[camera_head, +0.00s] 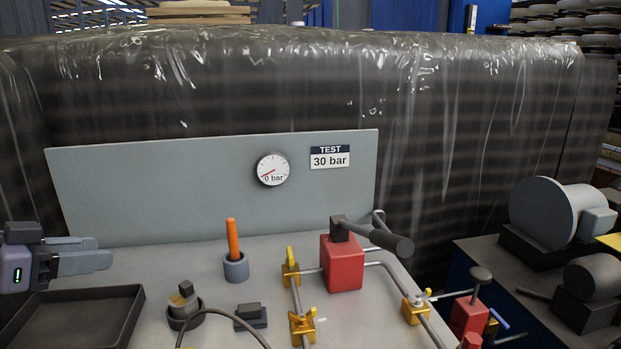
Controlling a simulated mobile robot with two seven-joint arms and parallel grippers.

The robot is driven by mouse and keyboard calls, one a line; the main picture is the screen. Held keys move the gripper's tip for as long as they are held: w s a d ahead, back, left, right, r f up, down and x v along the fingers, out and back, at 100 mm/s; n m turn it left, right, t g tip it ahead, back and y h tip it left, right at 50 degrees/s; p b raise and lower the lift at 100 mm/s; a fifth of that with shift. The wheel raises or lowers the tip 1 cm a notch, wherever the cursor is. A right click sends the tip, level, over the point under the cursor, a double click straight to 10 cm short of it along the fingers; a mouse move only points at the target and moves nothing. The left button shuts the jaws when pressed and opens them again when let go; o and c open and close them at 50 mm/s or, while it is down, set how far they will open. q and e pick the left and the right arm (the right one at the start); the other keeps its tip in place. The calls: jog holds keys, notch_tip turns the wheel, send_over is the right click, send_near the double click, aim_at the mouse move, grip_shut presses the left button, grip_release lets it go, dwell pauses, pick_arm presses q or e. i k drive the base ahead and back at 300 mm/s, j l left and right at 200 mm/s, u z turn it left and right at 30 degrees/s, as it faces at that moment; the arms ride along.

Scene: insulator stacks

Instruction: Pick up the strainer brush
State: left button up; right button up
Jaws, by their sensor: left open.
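The strainer brush appears to be the orange-handled piece (233,240) standing upright in a small blue-grey cup (236,267) on the bench; its lower end is hidden inside the cup. My left gripper (104,252) comes in at the left edge with its grey fingers pointing right. It is open and empty, well to the left of the brush and apart from it. My right gripper is not in view.
A dark tray (128,315) lies below the left gripper. A round fitting (183,302), a hose, brass valves (302,326) and a red pump block (342,264) stand around the cup. A grey panel (120,195) with a gauge (272,169) rises behind.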

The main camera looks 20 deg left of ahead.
aim_at(232, 235)
jog(key=k+j, duration=0.2)
jog(key=k, duration=0.25)
jog(key=k+j, duration=0.2)
jog(key=k, duration=0.25)
